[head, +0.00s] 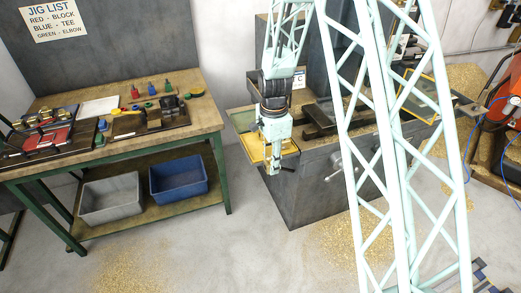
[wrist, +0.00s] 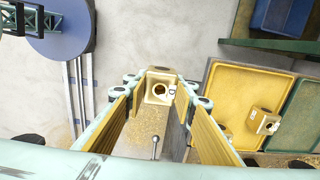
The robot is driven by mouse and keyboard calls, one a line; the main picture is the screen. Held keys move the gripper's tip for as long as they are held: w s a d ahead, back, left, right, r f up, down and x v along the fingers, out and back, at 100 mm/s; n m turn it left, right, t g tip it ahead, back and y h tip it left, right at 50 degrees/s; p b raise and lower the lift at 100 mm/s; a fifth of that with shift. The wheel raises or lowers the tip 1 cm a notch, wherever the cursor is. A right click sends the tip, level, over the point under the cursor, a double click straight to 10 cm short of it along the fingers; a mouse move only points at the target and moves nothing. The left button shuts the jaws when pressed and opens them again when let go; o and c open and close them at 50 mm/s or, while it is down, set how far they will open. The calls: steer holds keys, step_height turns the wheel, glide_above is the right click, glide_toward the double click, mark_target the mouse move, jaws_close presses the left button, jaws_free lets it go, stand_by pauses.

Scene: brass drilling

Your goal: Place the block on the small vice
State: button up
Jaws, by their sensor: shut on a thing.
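My gripper (head: 276,168) hangs beside the front left corner of the grey machine cabinet, by the yellow tray. In the wrist view its two fingers are closed on a brass block (wrist: 159,92) with a round hole and a small letter mark. The block is held at the fingertips; in the head view it is too small to make out. A dark vice (head: 320,119) sits on the machine table. A smaller dark vice-like item (head: 170,103) stands on a board on the workbench; I cannot tell for sure which is the small vice.
The workbench (head: 205,110) at left carries jig boards, coloured tools and a white sheet. Grey (head: 110,199) and blue (head: 178,178) bins sit below. Open floor lies between bench and cabinet.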

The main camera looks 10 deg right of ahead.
glide_above(261, 153)
steer(key=s, duration=0.1)
steer(key=shift+s+a+f, duration=0.1)
steer(key=shift+s+f, duration=0.1)
steer(key=shift+f, duration=0.4)
steer(key=shift+w, duration=0.15)
steer(key=shift+w, duration=0.6)
steer(key=shift+w+f, duration=0.15)
steer(key=shift+f, duration=1.5)
steer(key=shift+f, duration=0.2)
steer(key=o, duration=1.2)
steer(key=shift+c, duration=0.2)
step_height(261, 153, up, 14)
steer(key=shift+s+p, duration=0.2)
steer(key=shift+p, duration=0.2)
